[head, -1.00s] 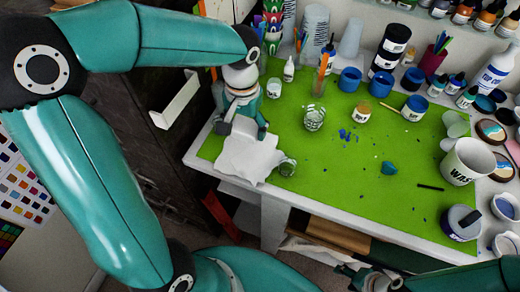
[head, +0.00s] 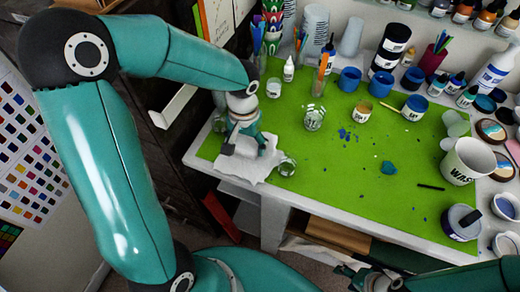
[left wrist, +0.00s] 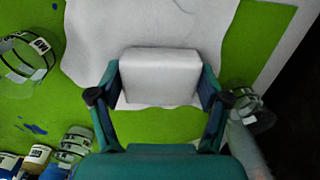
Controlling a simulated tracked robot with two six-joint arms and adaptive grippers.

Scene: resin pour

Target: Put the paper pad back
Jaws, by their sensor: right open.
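The paper pad, a thick white block, shows in the left wrist view (left wrist: 160,77) above a larger white sheet (left wrist: 90,40). In the head view the white sheet (head: 225,165) lies at the table's near left corner, and my left gripper (head: 246,152) is low over it, pointing down. In the left wrist view the fingers of my left gripper (left wrist: 160,97) lie flush along both sides of the pad. The pad is mostly hidden by the gripper in the head view. My right gripper (head: 372,280) is at the bottom edge, partly cut off, open, away from the pad.
Another clear cup (head: 314,118), a jar (head: 362,112) and blue cups stand further back. A WASTE cup (head: 466,162) stands at the right. The middle of the green mat (head: 340,180) is mostly free.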

